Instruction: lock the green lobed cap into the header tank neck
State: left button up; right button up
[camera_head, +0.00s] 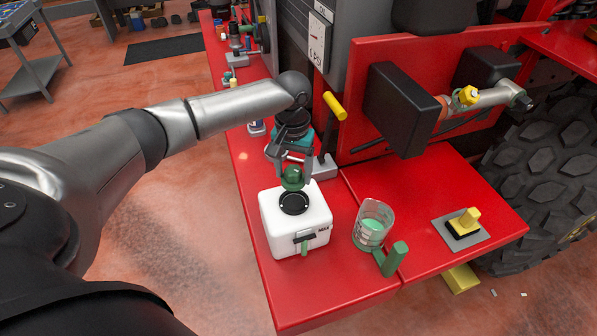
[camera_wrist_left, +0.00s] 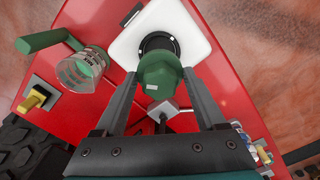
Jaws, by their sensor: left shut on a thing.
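The green lobed cap (camera_head: 292,179) is held between the fingers of my left gripper (camera_head: 293,176), just above the neck. It also shows large in the left wrist view (camera_wrist_left: 159,76), between the two fingers. The white header tank (camera_head: 285,235) stands on the red bench with its black neck (camera_head: 294,203) facing up. In the head view a small gap shows between the cap and the neck. In the left wrist view the cap covers part of the neck (camera_wrist_left: 159,43). My right gripper is not in view.
A clear beaker (camera_head: 373,225) with green contents and a green handle (camera_head: 392,260) stands right of the tank on the red bench (camera_head: 330,290). A yellow knob on a grey plate (camera_head: 462,224) lies further right. A grey bracket (camera_head: 324,167) is behind the tank.

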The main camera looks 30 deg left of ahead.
pick_arm(q)
jog(key=shift+r+p, duration=0.1)
jog(key=shift+p, duration=0.45)
jog(key=shift+f+b, duration=1)
jog(key=shift+f, duration=2.1)
jog(key=shift+f+b, duration=0.6)
jog(key=shift+f, duration=0.45)
jog(key=shift+r, duration=0.1)
jog(key=shift+r+p, duration=0.8)
jog(key=shift+p, duration=0.4)
jog(key=shift+f+b, duration=0.5)
jog(key=shift+f, duration=0.4)
